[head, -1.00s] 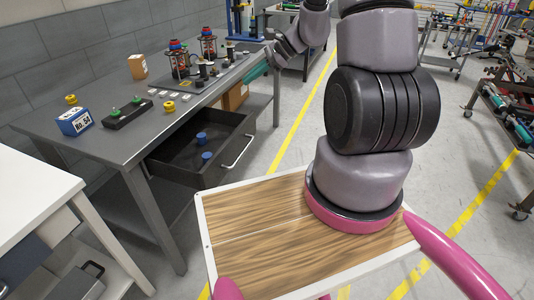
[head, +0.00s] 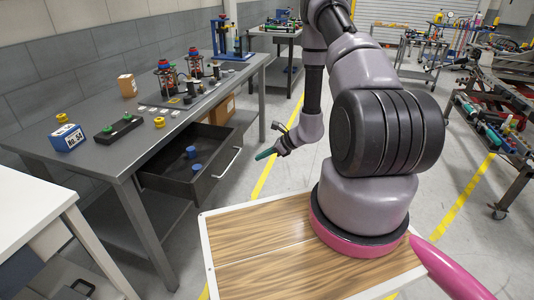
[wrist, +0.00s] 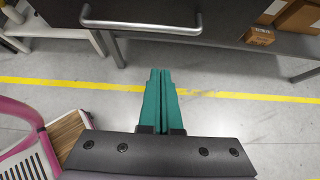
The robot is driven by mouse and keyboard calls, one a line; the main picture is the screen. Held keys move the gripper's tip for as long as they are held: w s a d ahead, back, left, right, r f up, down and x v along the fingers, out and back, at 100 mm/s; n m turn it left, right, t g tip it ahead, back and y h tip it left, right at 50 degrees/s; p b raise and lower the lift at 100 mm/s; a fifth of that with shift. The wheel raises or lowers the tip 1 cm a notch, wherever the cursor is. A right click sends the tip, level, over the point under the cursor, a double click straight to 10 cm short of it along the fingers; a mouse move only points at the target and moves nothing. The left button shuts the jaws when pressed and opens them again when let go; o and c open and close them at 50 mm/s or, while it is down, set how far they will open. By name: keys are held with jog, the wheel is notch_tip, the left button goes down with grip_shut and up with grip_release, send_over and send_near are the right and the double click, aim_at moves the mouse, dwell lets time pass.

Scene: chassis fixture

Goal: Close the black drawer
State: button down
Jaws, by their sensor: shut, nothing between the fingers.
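The black drawer (head: 190,170) stands open under the grey workbench, with blue round pieces (head: 194,160) inside it. Its light bar handle (head: 228,163) is on the front face. In the wrist view the drawer front shows at the top with its handle (wrist: 140,24). My gripper (head: 264,154) is to the right of the drawer front, apart from the handle. In the wrist view its green fingers (wrist: 161,72) are together and empty, pointing toward the drawer, with floor showing between.
The grey workbench (head: 95,160) carries a blue box (head: 66,138), a cardboard box (head: 127,85) and red-topped parts (head: 165,75). A white table (head: 30,185) stands at the lower left. Cartons (wrist: 298,14) sit under the bench. Floor in front of the drawer is clear.

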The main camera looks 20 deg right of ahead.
jog(key=w+a+f, duration=0.2)
jog(key=w+a, duration=0.2)
jog(key=a, duration=0.2)
jog(key=shift+w, duration=0.25)
jog(key=shift+a, duration=0.1)
send_near(191, 149)
jog(key=x, duration=0.8)
jog(key=shift+w+a, duration=0.1)
jog(key=shift+a, duration=0.2)
jog(key=shift+w+a+r, duration=0.1)
jog(key=shift+a+r, duration=0.15)
